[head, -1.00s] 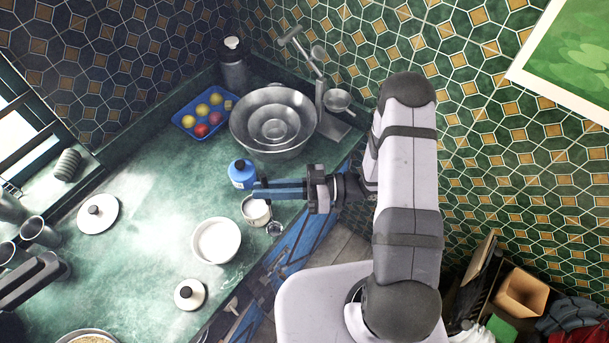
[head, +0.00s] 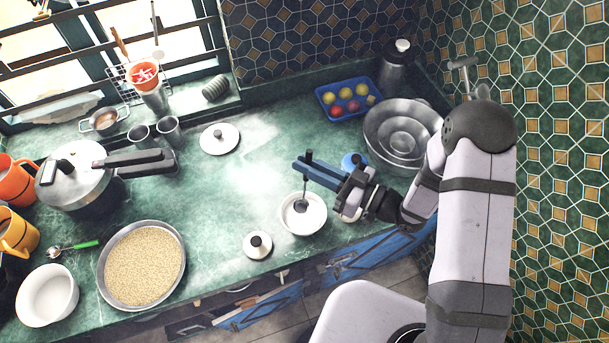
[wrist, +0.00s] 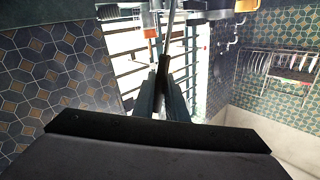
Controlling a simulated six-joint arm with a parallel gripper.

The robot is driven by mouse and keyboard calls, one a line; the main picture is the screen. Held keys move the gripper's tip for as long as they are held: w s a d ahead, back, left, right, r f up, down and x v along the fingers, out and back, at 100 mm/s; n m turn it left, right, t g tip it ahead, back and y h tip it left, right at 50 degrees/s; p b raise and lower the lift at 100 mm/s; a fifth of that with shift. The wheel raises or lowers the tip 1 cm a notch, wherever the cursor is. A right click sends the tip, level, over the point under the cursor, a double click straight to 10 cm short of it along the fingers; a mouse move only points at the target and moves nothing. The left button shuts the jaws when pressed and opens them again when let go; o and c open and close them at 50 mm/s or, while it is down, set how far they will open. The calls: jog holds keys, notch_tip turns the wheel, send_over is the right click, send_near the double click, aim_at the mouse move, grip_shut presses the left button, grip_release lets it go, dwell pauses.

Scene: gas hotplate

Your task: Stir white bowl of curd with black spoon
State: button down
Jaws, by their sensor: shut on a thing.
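The white bowl of curd (head: 314,222) stands on the green counter near its front edge, left of my gripper. My gripper (head: 300,167) is above the bowl with its long blue fingers pointing left, shut on the black spoon (head: 304,186). The spoon is roughly upright. Its dark top shows above the fingers and its lower end is inside the bowl; how deep it sits in the curd is hard to tell. In the wrist view, my fingers (wrist: 163,88) close together around a thin shaft.
A knobbed lid (head: 257,245) lies left of the bowl. A blue jar (head: 351,160) stands behind my gripper. A large steel basin (head: 383,125) and a blue tray (head: 322,98) are behind. A plate of grain (head: 105,287) is at left. The counter's middle is clear.

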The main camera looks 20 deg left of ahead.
aim_at(306, 182)
jog(key=shift+w+r+t, duration=0.1)
jog(key=shift+w+t, duration=0.2)
jog(key=shift+w, duration=0.15)
jog(key=shift+s, duration=0.1)
jog(key=s+f+n+b, duration=0.1)
jog(key=f+b, duration=0.1)
jog(key=s+f+n+b, duration=0.1)
jog(key=s+b, duration=0.1)
jog(key=b, duration=0.1)
jog(key=shift+d+f+n, duration=0.15)
jog(key=shift+f+n, duration=0.15)
jog(key=shift+f, duration=0.05)
jog(key=shift+f+b, duration=2.1)
jog(key=shift+f, duration=0.1)
jog(key=shift+w+d, duration=0.1)
